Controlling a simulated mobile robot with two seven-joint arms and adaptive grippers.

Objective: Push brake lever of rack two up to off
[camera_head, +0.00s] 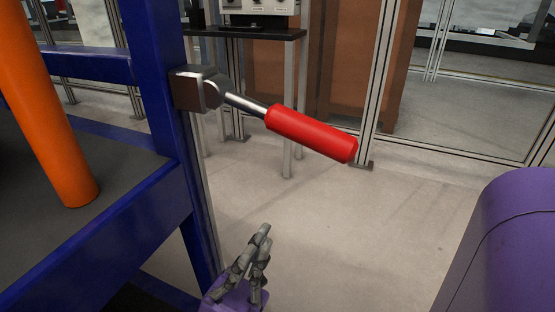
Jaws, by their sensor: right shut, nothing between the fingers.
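The brake lever has a red grip (310,134) on a metal rod. It comes out of a grey-brown pivot block (196,89) on the blue post of the rack (160,95). The lever slopes down to the right from the block. My right gripper (264,243) is at the bottom centre, its dark fingers together and pointing up. It is below the red grip, near the rack's lower rail, and apart from the lever. It holds nothing. My left gripper is not in view.
An orange cylinder (55,120) stands on the rack's dark deck (25,190) at the left. A purple rounded body (505,245) fills the lower right. The pale floor (350,225) between is clear. Metal-framed panels and a small table (255,33) stand behind.

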